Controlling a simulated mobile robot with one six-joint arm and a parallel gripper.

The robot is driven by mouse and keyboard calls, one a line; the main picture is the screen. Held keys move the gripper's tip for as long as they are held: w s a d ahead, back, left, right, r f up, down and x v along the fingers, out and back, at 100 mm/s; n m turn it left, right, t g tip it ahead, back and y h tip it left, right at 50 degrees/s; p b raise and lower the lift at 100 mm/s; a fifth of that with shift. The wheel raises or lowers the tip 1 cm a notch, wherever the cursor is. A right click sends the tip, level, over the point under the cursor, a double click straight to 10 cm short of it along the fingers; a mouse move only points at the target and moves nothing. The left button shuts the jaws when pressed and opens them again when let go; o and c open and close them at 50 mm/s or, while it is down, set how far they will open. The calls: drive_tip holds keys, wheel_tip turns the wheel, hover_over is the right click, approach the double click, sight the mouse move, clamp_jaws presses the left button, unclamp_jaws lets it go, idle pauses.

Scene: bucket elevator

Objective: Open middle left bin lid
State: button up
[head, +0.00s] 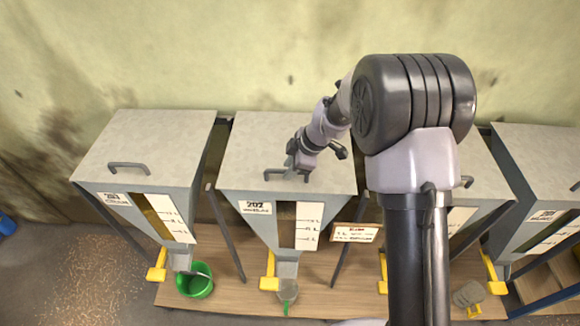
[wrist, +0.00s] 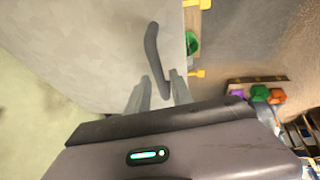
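The middle left bin, marked 202 (head: 258,207), has a flat grey lid (head: 250,140) that lies closed. A dark bar handle (head: 272,173) stands on the lid near its front edge. In the wrist view the handle (wrist: 152,50) runs down toward my gripper (wrist: 160,88), and its near end lies between the two fingers. The fingers are apart, with a gap visible beside the handle. In the head view my gripper (head: 299,167) is low over the right end of the handle and partly hides it.
Bin 201 (head: 150,140) stands to the left, with a green bucket (head: 196,281) below it. A grey cup (head: 288,290) is under bin 202's spout. My arm hides much of the bin to the right. Yellow levers (head: 270,270) stick out below the bins.

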clamp_jaws()
idle(1.2)
